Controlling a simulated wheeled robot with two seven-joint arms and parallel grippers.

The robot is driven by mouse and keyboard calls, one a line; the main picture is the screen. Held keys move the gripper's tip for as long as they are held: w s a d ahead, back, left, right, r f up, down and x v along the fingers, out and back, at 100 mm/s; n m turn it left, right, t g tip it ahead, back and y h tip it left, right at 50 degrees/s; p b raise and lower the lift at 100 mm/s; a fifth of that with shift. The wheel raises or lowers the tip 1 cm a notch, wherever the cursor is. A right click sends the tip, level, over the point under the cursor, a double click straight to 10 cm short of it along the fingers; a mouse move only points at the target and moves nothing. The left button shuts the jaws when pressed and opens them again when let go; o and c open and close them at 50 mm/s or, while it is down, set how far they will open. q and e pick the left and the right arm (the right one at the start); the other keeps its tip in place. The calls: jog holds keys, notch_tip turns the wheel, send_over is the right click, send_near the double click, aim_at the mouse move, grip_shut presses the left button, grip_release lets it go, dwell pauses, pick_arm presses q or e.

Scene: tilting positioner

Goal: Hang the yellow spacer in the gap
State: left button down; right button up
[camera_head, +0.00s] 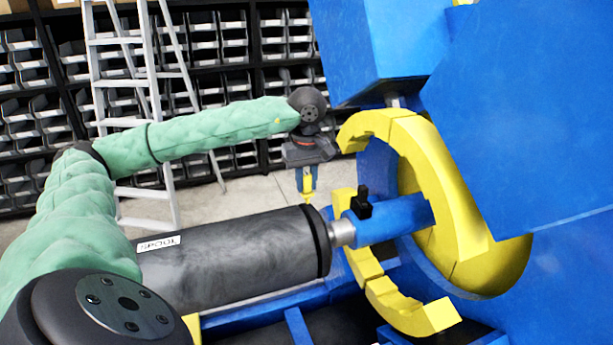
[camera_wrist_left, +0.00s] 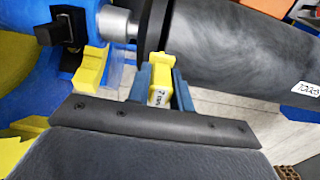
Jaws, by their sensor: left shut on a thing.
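The small yellow spacer (camera_head: 307,186) is held upright between the blue fingers of my left gripper (camera_head: 307,178), behind the far end of the dark spool. In the left wrist view the spacer (camera_wrist_left: 160,72) shows a small white label, with the fingers (camera_wrist_left: 161,88) on both sides of it. The yellow segmented ring (camera_head: 440,165) stands on the blue positioner to the right. An open gap shows in its left side, between the upper segment (camera_head: 368,127) and a lower segment (camera_head: 343,200). The spacer is left of the ring, apart from it. My right gripper is out of view.
The dark spool (camera_head: 235,258) with a label lies across the front, joined by a metal neck to a blue shaft (camera_head: 395,217) with a black clamp (camera_head: 362,202). Large blue positioner bodies (camera_head: 530,110) fill the right. A ladder (camera_head: 133,95) and shelves stand behind.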

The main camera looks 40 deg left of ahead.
aim_at(307, 191)
pick_arm(q)
jog(key=shift+f, duration=1.75)
jog(key=shift+f+b, duration=0.2)
jog(key=shift+b, duration=0.15)
jog(key=shift+f+b, duration=0.7)
jog(key=shift+b, duration=0.05)
jog(key=shift+f, duration=0.15)
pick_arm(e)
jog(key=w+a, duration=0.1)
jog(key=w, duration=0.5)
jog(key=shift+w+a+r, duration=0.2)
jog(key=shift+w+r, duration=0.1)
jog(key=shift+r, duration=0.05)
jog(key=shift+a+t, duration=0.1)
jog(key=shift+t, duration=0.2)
